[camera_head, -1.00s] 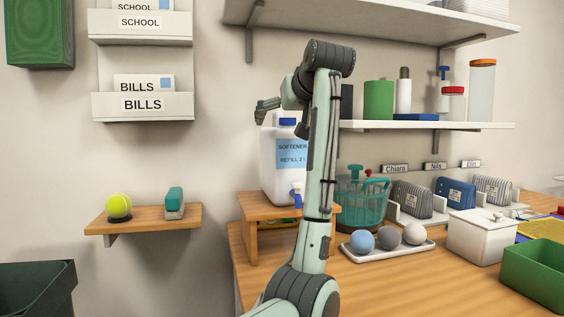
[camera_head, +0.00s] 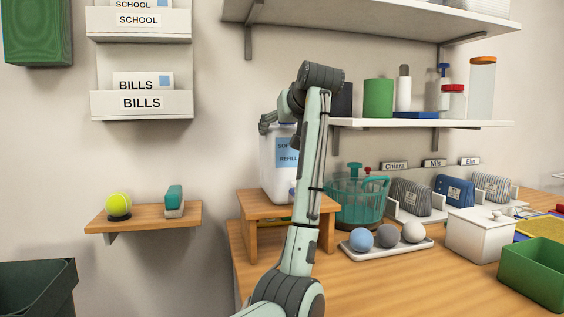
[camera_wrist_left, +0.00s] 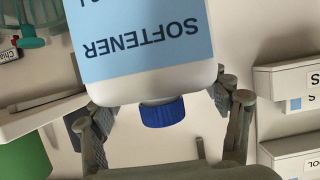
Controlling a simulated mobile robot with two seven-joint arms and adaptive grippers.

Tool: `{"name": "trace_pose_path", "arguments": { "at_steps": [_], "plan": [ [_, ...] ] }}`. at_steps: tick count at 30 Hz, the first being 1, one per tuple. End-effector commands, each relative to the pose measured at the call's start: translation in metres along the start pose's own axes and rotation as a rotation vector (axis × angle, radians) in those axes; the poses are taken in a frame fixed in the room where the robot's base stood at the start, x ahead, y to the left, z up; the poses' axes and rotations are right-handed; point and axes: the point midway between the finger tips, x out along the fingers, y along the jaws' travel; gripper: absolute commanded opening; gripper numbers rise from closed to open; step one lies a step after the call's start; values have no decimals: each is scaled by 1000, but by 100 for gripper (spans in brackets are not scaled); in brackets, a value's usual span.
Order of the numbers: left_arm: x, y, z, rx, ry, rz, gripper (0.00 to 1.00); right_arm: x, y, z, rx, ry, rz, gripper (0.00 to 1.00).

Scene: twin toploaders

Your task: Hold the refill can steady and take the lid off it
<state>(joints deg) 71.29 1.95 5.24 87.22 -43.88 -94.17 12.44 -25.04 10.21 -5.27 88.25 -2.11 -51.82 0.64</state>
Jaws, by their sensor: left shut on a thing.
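The refill can (camera_head: 270,172) is a white jug with a light blue "SOFTENER REFILL" label, upright on a small wooden stand. In the left wrist view the can (camera_wrist_left: 208,72) appears upside down, with its blue lid (camera_wrist_left: 163,112) on its neck. My left gripper (camera_wrist_left: 150,108) is shut on the can, one finger on each side of its upper body, with the lid between the fingers. In the head view the left gripper (camera_head: 280,125) is at the can's top, largely hidden by my arm, which also hides the lid. My right gripper is not in view.
The wooden stand (camera_head: 248,211) is on the table's left end. A teal basket (camera_head: 362,205), a tray (camera_head: 391,250) with balls and a white lidded box (camera_head: 478,236) stand to the right. A wall shelf (camera_head: 440,124) with containers hangs above. A small ledge (camera_head: 150,222) is at left.

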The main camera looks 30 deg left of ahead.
Motion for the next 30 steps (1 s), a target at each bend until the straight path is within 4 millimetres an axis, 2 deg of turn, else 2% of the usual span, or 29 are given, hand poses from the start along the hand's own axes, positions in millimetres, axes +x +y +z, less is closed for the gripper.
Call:
{"name": "trace_pose_path", "arguments": {
  "at_steps": [1,6,9,19,30],
  "plan": [
    [0,0,0,0,0,0,45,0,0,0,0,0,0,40],
    [0,0,0,0,0,0,24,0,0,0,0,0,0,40],
    [-3,-1,-5,-4,13,1,15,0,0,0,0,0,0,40],
    [-5,-1,-10,-5,12,2,15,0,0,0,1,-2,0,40],
    [-20,-4,-45,-7,13,0,15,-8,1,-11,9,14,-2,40]
  ]
}}
